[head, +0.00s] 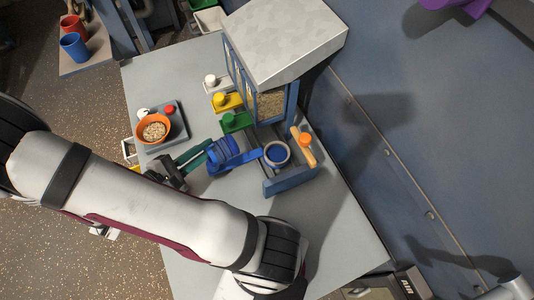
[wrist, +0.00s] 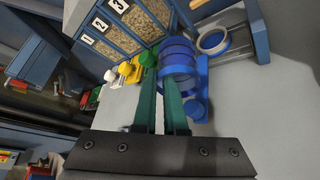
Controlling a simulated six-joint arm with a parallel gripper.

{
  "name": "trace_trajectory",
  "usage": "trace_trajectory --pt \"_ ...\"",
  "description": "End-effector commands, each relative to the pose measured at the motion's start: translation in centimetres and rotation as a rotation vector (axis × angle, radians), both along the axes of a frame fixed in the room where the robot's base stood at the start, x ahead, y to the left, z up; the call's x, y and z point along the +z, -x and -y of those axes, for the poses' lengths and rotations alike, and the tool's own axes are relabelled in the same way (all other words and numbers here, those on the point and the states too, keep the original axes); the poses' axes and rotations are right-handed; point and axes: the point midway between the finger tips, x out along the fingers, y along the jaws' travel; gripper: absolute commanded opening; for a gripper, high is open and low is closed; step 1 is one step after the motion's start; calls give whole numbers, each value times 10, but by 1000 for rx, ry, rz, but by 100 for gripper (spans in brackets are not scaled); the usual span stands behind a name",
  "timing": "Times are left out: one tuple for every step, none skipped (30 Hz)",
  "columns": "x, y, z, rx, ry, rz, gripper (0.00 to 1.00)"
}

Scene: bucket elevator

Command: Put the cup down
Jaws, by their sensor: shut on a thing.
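A blue ribbed cup (head: 222,149) is at the tips of my gripper (head: 203,152), over the grey table in front of the dispenser. My gripper's green fingers are shut on it. In the wrist view the cup (wrist: 179,63) is at the far end of the two green fingers (wrist: 162,95). I cannot tell whether its base touches the table. A flat blue part (head: 240,162) shows just beside and below the cup; whether it joins the cup is unclear.
The dispenser (head: 284,40) has grain windows and white, yellow and green knobbed parts (head: 228,101). A white-rimmed blue round piece (head: 277,153) and an orange-knobbed handle (head: 304,146) lie right. An orange grain bowl (head: 153,128) stands left. The front-right table (head: 335,225) is clear.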

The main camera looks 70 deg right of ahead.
Motion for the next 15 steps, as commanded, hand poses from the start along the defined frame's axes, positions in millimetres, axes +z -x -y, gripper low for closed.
trace_trajectory --pt "7 -18 -3 78 -22 21 0" --pt "11 -31 -5 134 -39 30 0" --pt "18 -48 -10 209 -62 43 0" --pt "24 -61 -13 268 -80 50 0" --pt "30 -74 -17 326 -101 57 0" --pt "40 -90 -24 406 -129 66 0" --pt "48 -102 -29 466 -152 71 0" --pt "56 -114 -35 525 -175 74 0" --pt "68 -128 -43 603 -207 77 0" --pt "77 -138 -49 657 -232 78 0" --pt "87 -147 -55 711 -258 78 0" --pt "101 -158 -62 778 -291 77 0" --pt "111 -164 -68 825 -318 75 0" --pt "122 -170 -73 867 -345 73 0" --pt "134 -176 -78 911 -377 68 0"
